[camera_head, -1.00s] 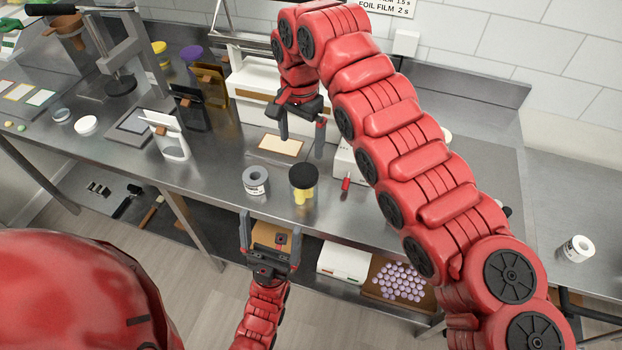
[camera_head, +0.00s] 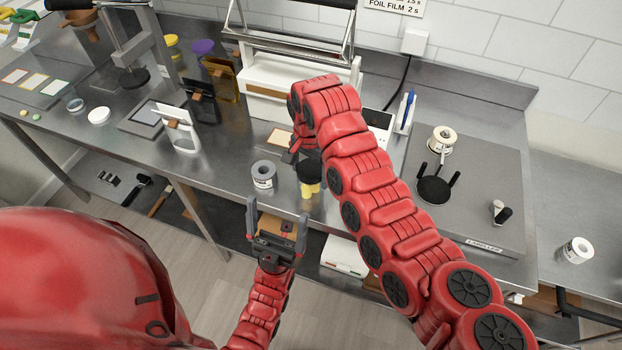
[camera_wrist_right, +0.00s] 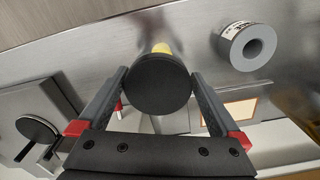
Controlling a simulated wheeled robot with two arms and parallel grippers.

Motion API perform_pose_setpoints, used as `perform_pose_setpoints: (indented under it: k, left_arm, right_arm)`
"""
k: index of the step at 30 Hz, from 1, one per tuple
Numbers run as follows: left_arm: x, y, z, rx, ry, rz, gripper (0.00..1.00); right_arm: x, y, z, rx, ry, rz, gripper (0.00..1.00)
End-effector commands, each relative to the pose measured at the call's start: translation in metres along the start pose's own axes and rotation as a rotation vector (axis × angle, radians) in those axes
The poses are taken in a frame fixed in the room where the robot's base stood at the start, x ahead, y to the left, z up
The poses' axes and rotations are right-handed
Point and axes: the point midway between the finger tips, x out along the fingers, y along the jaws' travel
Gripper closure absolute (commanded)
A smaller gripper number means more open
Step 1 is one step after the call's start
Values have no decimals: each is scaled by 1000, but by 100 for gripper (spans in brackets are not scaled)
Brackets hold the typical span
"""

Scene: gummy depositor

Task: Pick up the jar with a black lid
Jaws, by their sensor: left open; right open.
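The jar with a black lid (camera_head: 310,188) stands near the front edge of the steel counter; its lower part shows yellow contents. In the right wrist view its round black lid (camera_wrist_right: 158,84) lies between the fingers of my right gripper (camera_wrist_right: 160,92). Those fingers are open, one on each side of the lid, and I cannot tell whether they touch it. In the head view my right arm partly hides this gripper and the jar's upper side. My left gripper (camera_head: 277,218) is open and empty, in front of the counter's edge, below and left of the jar.
A grey-white roll (camera_head: 263,175) stands just left of the jar. A white pouch on a stand (camera_head: 180,130) is farther left. A white sealer (camera_head: 290,75) stands behind. A labeller plate (camera_head: 470,215) is at right. A lower shelf holds a white box (camera_head: 343,256).

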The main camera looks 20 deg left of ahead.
Motion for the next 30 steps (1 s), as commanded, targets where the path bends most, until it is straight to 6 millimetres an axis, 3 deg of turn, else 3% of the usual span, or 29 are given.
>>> perform_pose_setpoints:
  k: [8, 13, 22, 30]
  left_arm:
    - [31, -2, -5, 0, 0, 0, 0]
    - [32, -2, -6, 0, 0, 0, 0]
    - [32, -2, -5, 0, 0, 0, 0]
    - [32, -2, -6, 0, 0, 0, 0]
  right_arm:
    - [29, 4, -1, 0, -5, 6, 0]
    - [49, 2, -2, -1, -2, 1, 0]
    - [53, 2, -2, 0, 0, -3, 0]
    - [53, 2, -2, 0, 0, -2, 49]
